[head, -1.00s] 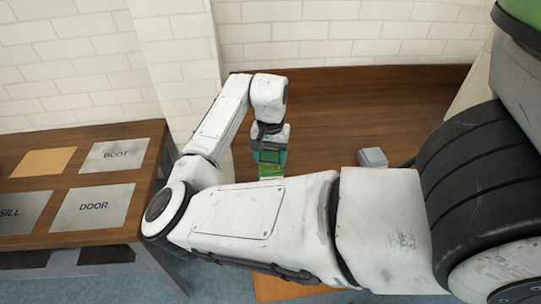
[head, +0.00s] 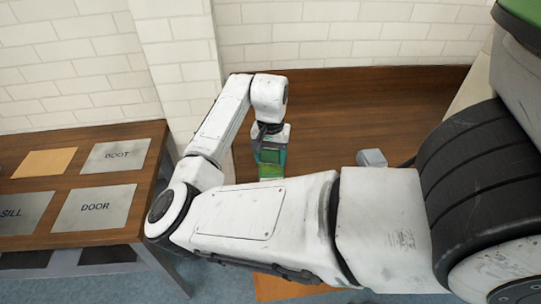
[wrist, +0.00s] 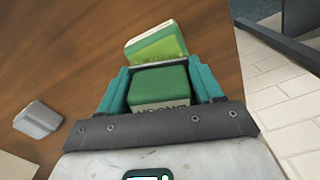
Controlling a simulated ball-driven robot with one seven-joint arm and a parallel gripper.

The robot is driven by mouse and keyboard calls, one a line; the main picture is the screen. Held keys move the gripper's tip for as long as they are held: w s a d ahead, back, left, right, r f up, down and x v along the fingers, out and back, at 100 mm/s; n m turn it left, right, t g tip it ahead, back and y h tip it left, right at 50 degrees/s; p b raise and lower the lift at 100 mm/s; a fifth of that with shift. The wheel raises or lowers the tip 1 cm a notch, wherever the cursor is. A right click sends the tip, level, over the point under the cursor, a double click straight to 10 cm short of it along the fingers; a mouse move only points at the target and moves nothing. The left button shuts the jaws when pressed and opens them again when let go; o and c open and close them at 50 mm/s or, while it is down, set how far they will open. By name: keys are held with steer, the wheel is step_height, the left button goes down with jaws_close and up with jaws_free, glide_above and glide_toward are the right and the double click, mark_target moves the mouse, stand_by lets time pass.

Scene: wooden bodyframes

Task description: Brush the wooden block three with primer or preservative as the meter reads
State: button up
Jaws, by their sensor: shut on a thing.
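My gripper (wrist: 161,88) has teal fingers shut on a green handheld device (wrist: 159,84) with partly legible lettering, likely the meter. A green part with a paler yellow-green face (wrist: 157,46) shows just beyond the fingers; I cannot tell whether it is the same device. In the head view my gripper (head: 270,155) hangs over the brown wooden bench (head: 340,110), with the green device pointing down. Whether its tip touches the bench is unclear. I cannot make out block three, a brush, primer or preservative; my arm hides part of the bench.
A small grey block (head: 372,158) lies on the bench right of my gripper, also in the wrist view (wrist: 38,118). A left table (head: 75,236) carries plates marked BOOT (head: 115,156), DOOR (head: 94,209) and SILL (head: 20,212), plus a tan plate (head: 44,162). White brick walls stand behind.

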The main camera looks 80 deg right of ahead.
steer(key=shift+r+p, duration=2.25)
steer(key=shift+r, duration=0.9)
